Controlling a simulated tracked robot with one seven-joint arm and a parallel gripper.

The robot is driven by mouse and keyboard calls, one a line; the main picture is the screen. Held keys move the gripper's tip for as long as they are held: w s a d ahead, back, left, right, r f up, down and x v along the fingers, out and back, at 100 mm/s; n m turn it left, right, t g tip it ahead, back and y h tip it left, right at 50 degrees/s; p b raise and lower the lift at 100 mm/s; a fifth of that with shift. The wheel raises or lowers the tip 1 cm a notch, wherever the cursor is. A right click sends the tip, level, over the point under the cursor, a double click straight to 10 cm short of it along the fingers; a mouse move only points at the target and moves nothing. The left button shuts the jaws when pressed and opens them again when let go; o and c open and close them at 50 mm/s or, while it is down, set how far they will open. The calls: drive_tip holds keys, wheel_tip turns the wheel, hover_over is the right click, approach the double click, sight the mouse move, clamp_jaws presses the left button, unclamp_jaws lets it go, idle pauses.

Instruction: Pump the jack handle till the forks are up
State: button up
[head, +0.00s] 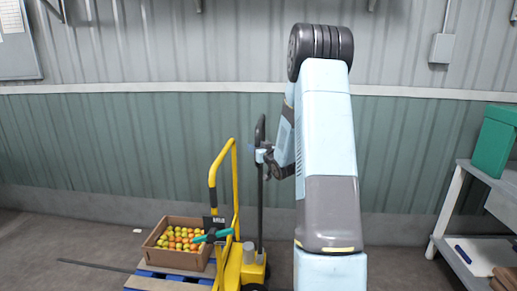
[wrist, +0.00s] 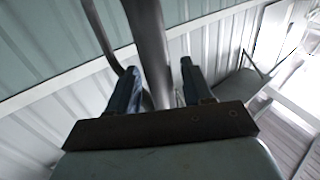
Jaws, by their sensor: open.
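The yellow jack (head: 229,262) stands left of my arm in the head view. Its dark upright handle (head: 260,205) rises from the base to a loop at the top. My gripper (head: 264,154) is at the handle just below that loop. In the wrist view the grey handle shaft (wrist: 152,45) runs between the two fingers of my gripper (wrist: 158,68), which are open around it with gaps showing. The forks cannot be made out clearly; the blue pallet (head: 150,284) covers that area, so their height cannot be told.
A cardboard box (head: 177,261) of red, orange and yellow tomatoes sits on the pallet. A thin dark bar (head: 95,265) reaches left from the pallet. A white shelf unit (head: 445,213) with a green crate (head: 494,143) stands at the right. The corrugated wall (head: 120,140) is behind.

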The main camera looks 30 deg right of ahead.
drive_tip(key=shift+c, duration=0.3)
clamp_jaws()
drive_tip(key=shift+s+d, duration=0.1)
